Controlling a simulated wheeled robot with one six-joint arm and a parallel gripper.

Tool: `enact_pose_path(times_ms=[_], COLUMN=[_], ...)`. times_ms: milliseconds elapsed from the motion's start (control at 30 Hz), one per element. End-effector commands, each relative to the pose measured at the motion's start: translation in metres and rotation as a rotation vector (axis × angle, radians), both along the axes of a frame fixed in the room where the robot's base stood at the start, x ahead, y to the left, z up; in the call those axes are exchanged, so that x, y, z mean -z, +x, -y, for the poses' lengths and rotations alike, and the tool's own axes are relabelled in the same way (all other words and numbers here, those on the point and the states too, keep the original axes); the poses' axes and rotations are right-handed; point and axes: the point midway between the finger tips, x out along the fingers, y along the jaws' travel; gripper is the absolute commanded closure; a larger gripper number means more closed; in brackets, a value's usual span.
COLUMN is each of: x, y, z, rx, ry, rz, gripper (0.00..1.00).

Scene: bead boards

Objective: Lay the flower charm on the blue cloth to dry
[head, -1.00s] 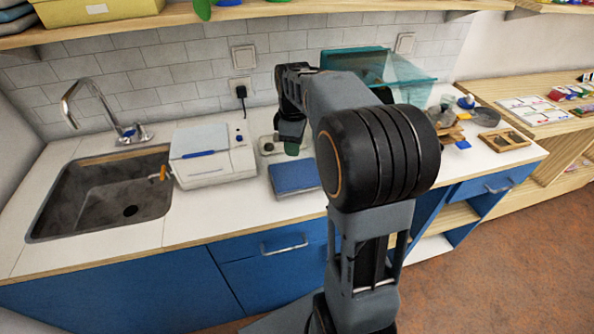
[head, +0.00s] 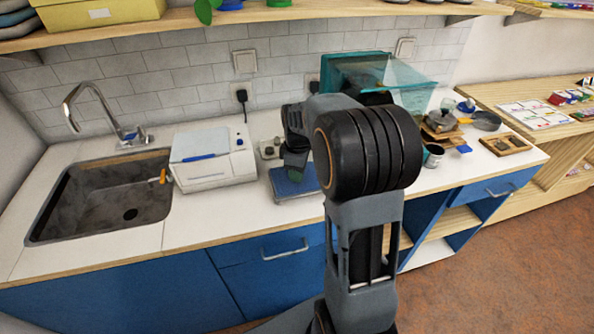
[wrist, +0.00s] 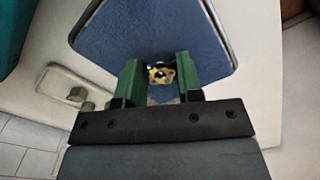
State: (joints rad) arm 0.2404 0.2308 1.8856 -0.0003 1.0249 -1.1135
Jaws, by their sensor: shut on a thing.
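The blue cloth (head: 281,188) lies flat on the white counter, right of the white machine. It fills the upper middle of the wrist view (wrist: 150,30). My gripper (wrist: 158,68) has green fingers and is over the cloth. It is shut on a small yellow flower charm (wrist: 161,75) with a dark centre and some white around it. In the head view my gripper (head: 295,172) is low over the cloth and the charm is hidden. I cannot tell whether the charm touches the cloth.
A white machine (head: 212,160) stands left of the cloth, beside the sink (head: 105,195). A teal clear box (head: 410,80) stands behind my arm. A metal cup (head: 433,155), small pans and a wooden tray (head: 505,144) are on the right. The counter in front of the cloth is clear.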

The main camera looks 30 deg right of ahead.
Motion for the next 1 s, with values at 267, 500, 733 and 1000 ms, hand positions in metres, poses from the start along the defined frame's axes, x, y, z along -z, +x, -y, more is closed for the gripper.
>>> enact_pose_path(times_ms=[267,500,733,1000], x=[0.003,0.003,0.000,-0.039], y=[0.000,0.000,0.000,0.001], z=[0.000,0.000,0.000,0.000], rx=[0.000,0.000,0.000,0.000], ry=[0.000,0.000,0.000,-0.001], rz=[0.000,0.000,0.000,0.004], gripper=[0.59,0.41,0.41,0.41])
